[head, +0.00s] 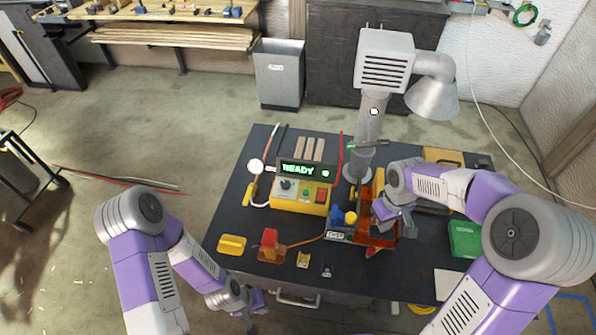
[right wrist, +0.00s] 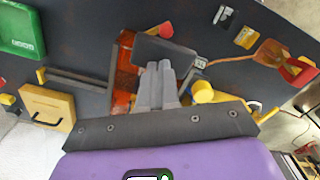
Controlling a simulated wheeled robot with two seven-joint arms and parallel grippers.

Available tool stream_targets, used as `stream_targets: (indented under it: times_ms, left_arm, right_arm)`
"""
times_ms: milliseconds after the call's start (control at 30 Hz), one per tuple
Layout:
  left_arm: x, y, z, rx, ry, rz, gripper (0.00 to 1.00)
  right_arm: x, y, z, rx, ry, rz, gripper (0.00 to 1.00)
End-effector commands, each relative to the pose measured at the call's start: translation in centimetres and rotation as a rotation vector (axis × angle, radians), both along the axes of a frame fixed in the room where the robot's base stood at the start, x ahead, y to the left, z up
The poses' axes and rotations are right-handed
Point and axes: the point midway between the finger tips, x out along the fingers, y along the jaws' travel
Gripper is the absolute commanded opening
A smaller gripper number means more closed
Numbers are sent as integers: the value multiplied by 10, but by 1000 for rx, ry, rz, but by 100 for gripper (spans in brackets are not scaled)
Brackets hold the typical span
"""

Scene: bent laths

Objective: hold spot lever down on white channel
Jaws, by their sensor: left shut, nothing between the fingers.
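My right gripper (head: 380,212) is over the fixture with orange see-through guards (head: 374,238) on the dark table. In the right wrist view its two grey fingers (right wrist: 157,68) are together, pointing at a dark grey plate (right wrist: 163,51) between the guards; touch cannot be told. A blue and yellow part (head: 344,217) sits left of the fingers. A red-topped lever-like piece on an orange base (head: 270,243) stands at the table's front left, wired to the fixture. I cannot clearly make out a white channel. My left gripper (head: 252,304) is shut and empty, low before the table's front edge.
A yellow control box (head: 300,194) shows READY. A grey pipe with a hood (head: 370,130) rises behind the fixture. A green case (head: 464,239), a yellow block (head: 231,244) and small parts lie near the edges. The table's left front has some free room.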

Motion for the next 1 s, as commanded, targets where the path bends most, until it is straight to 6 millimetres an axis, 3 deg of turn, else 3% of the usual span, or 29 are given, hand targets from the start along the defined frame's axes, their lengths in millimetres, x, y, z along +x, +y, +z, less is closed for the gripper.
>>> stream_targets:
  times_ms: [1000]
  left_arm:
    - [0,0,-14,0,0,0,0]
  right_arm:
    - [-4,1,-15,0,-3,-1,0]
